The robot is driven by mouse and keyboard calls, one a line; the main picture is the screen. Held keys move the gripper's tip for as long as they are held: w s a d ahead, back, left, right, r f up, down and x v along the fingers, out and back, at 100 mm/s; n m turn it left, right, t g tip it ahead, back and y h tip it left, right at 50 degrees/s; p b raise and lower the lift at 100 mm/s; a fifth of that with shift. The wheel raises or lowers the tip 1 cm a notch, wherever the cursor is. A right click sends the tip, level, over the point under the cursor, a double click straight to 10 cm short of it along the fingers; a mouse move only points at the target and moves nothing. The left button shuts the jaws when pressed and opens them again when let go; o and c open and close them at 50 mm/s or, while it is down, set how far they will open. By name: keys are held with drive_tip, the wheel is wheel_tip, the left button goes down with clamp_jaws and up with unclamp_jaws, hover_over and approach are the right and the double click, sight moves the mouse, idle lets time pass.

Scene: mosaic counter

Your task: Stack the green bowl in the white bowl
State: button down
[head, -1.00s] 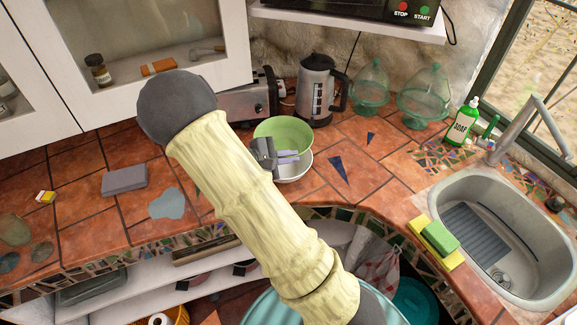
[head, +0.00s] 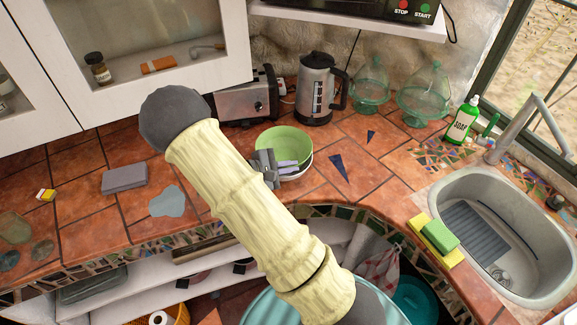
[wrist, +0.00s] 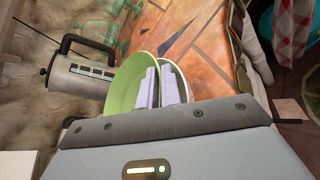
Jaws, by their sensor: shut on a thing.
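The green bowl (head: 282,138) sits inside the white bowl (head: 296,173) on the tiled counter, or very close above its inside; I cannot tell whether they touch. Only a strip of the white bowl's near right side shows in the head view. My gripper (head: 288,167) is shut on the green bowl's near rim. In the wrist view the green bowl (wrist: 122,88) is left of the fingers (wrist: 159,88), and the white bowl's rim (wrist: 184,80) curves just right of them. My arm hides part of the counter beside the bowls.
A toaster (head: 245,103) and a steel kettle (head: 315,90) stand behind the bowls. Green glass jars (head: 425,100) are at the back right. A sink (head: 530,265) with sponges (head: 440,236) lies right. A grey block (head: 124,178) is left. Counter right of the bowls is mostly clear.

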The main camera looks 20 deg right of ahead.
drive_tip(key=shift+f, duration=0.25)
drive_tip(key=c, duration=1.6)
unclamp_jaws()
drive_tip(key=shift+r+p, duration=0.3)
drive_tip(key=shift+r, duration=0.2)
drive_tip(key=shift+b+v, duration=1.35)
drive_tip(key=shift+v, duration=4.7)
drive_tip(key=shift+r, duration=0.1)
drive_tip(key=shift+s+d, duration=0.1)
